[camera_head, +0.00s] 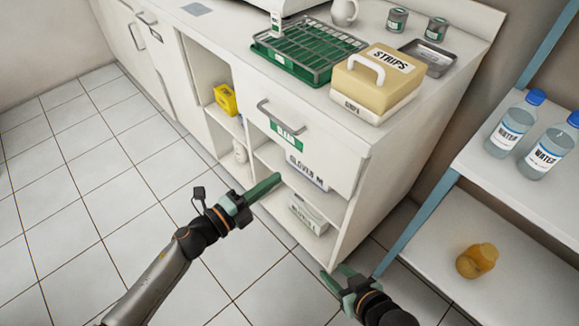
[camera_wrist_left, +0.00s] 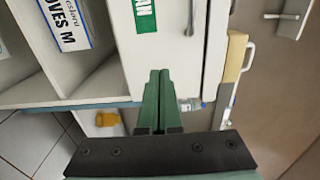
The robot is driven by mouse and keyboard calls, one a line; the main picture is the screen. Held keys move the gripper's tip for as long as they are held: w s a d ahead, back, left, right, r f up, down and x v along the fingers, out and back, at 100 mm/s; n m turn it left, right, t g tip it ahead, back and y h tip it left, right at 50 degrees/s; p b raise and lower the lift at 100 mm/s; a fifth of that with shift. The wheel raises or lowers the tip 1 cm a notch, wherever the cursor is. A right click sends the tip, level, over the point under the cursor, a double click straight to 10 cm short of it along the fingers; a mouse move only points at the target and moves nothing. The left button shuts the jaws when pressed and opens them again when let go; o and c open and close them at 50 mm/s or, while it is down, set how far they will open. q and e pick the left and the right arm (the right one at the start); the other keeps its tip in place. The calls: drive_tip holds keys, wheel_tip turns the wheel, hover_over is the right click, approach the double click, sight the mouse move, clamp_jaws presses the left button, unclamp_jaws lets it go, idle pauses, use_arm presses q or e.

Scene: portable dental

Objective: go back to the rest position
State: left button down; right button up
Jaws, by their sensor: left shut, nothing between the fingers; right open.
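My left gripper (camera_head: 262,188) is shut and empty in the head view, in front of the open shelves of the white cabinet (camera_head: 345,200), below its drawer. Its two green fingers (camera_wrist_left: 158,100) lie together in the left wrist view, with nothing between them. My right gripper (camera_head: 338,278) is open and empty, low near the cabinet's bottom right corner in the head view. I cannot tell whether either gripper touches the cabinet.
The drawer (camera_head: 290,130) with a green label looks closed. A glove box (camera_head: 306,172) sits on a shelf below it. A STRIPS box (camera_head: 375,78) and a green rack (camera_head: 300,52) stand on the counter. At right, a shelf unit (camera_head: 520,190) holds water bottles (camera_head: 513,125) and an amber bottle (camera_head: 477,261).

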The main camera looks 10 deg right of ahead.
use_arm(q)
drive_tip(key=shift+v, duration=1.55)
use_arm(e)
drive_tip(key=shift+a, duration=0.15)
use_arm(q)
drive_tip(key=s+a+f+n+g+y, duration=0.1)
drive_tip(key=s+a+f+n+y, duration=0.6)
drive_tip(key=n, duration=0.6)
drive_tip(key=s+a+f+n+y, duration=0.45)
drive_tip(key=s+n, duration=0.35)
drive_tip(key=n, duration=0.5)
drive_tip(key=s+a+r+p, duration=0.2)
drive_tip(key=a+r+p, duration=0.2)
drive_tip(key=r+p, duration=0.5)
drive_tip(key=p, duration=0.5)
drive_tip(key=shift+s+r+n+y, duration=0.35)
drive_tip(key=shift+s+r+n, duration=0.05)
use_arm(e)
drive_tip(key=s+d+r+h, duration=0.1)
drive_tip(key=d+r, duration=0.2)
drive_tip(key=r, duration=0.7)
drive_tip(key=shift+s+d+r+m, duration=0.2)
drive_tip(key=shift+s+r+m, duration=0.15)
drive_tip(key=shift+s+m, duration=0.05)
drive_tip(key=shift+w, duration=0.1)
drive_tip(key=shift+c, duration=0.4)
